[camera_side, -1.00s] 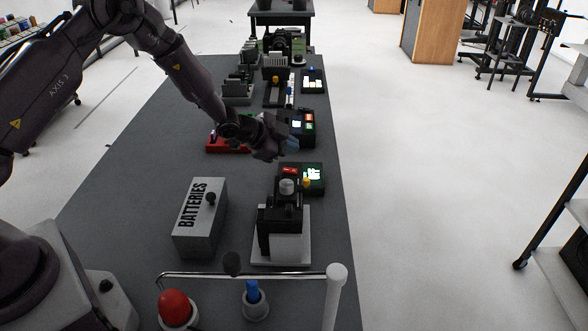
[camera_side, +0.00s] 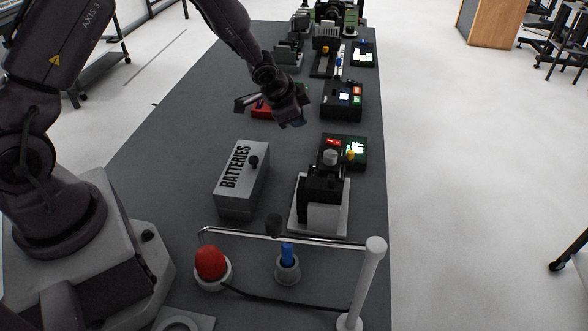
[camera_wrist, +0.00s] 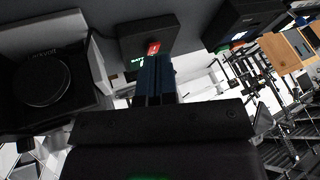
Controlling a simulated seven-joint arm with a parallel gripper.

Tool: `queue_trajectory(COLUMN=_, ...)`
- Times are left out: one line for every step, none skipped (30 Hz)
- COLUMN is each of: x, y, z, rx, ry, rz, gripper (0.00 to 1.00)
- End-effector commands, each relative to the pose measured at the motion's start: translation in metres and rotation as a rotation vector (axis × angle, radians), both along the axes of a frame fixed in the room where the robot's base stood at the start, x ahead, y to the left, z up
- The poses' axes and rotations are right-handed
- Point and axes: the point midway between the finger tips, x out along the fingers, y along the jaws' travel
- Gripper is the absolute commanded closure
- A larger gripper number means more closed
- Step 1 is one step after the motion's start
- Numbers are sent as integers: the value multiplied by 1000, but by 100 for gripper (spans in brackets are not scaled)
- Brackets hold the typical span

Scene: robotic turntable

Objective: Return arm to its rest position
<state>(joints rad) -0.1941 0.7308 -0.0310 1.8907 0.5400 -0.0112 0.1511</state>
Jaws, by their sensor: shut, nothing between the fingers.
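My gripper (camera_side: 291,123) is in the air over the dark table (camera_side: 195,120) in the side view, beyond the batteries box and left of the boxes with lit buttons. Its bluish fingers point down and to the right. In the wrist view the fingers (camera_wrist: 155,78) lie close together, shut, with nothing held between them. They overlap part of a dark box (camera_wrist: 135,40) with a red button and a green display. My arm reaches in from the upper left.
The grey batteries box (camera_side: 240,185) and a black device on a white plate (camera_side: 322,205) stand in front. Button boxes (camera_side: 342,100) line the right side.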

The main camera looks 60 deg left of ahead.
Motion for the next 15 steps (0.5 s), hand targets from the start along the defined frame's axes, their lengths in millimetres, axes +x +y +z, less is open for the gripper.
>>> queue_trajectory(x=-11, y=1, z=16, rx=2, ry=27, rz=46, gripper=100)
queue_trajectory(x=-18, y=1, z=24, rx=2, ry=48, rz=76, gripper=100)
queue_trajectory(x=-29, y=1, z=36, rx=0, ry=73, rz=116, gripper=100)
queue_trajectory(x=-37, y=1, z=45, rx=-2, ry=92, rz=145, gripper=100)
queue_trajectory(x=-46, y=0, z=55, rx=-5, ry=110, rz=176, gripper=100)
queue_trajectory(x=-59, y=-1, z=68, rx=-10, ry=133, rz=215, gripper=100)
queue_trajectory(x=-69, y=-3, z=78, rx=-16, ry=150, rz=245, gripper=100)
queue_trajectory(x=-79, y=-5, z=89, rx=-23, ry=164, rz=273, gripper=100)
queue_trajectory(x=-94, y=-9, z=103, rx=-34, ry=182, rz=309, gripper=100)
queue_trajectory(x=-105, y=-11, z=112, rx=-43, ry=195, rz=335, gripper=100)
queue_trajectory(x=-116, y=-14, z=122, rx=-54, ry=207, rz=359, gripper=100)
queue_trajectory(x=-130, y=-19, z=134, rx=-69, ry=219, rz=388, gripper=100)
queue_trajectory(x=-141, y=-22, z=142, rx=-81, ry=228, rz=407, gripper=100)
queue_trajectory(x=-152, y=-26, z=150, rx=-92, ry=235, rz=425, gripper=100)
queue_trajectory(x=-167, y=-31, z=160, rx=-111, ry=243, rz=447, gripper=100)
